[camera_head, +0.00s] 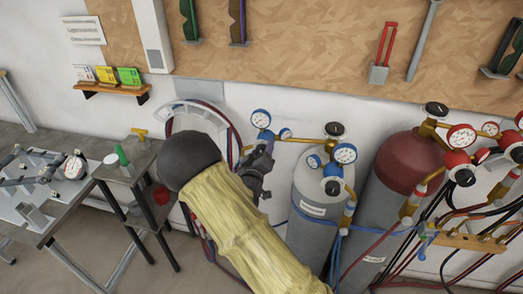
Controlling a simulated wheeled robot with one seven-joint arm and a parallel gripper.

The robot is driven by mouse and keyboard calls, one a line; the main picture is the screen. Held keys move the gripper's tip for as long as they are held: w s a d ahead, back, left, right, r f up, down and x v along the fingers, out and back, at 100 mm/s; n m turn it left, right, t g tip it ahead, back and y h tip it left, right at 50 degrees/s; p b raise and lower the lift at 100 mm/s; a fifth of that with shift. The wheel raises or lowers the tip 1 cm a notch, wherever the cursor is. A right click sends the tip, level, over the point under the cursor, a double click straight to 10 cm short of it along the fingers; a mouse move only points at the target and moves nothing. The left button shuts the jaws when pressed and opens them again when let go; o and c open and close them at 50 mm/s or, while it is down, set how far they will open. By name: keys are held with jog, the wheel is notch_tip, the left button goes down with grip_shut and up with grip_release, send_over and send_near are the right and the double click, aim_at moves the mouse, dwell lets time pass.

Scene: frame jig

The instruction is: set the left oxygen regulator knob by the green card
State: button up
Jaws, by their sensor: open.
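The left blue-gauged regulator shows a large gauge (261,118) and a smaller gauge (285,133) left of the grey cylinder. Its knob is hidden behind my gripper or too small to make out. My gripper (262,158) is open, just below these gauges; I cannot tell whether it touches the regulator. A second blue-gauged regulator (345,153) sits on the grey cylinder (308,228), with a black knob (332,187) facing out. The green card (128,76) stands at the right end of a small wall shelf, beside a yellow card (105,75) and a white card (84,73).
A dark red cylinder (400,165) with red-gauged regulators (461,136) stands to the right, with several hoses below. A hose reel (200,108) hangs behind my arm. A metal table (65,210) and a small stand (128,170) are at left.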

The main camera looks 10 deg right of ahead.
jog(key=shift+c, duration=0.3)
jog(key=c, duration=0.9)
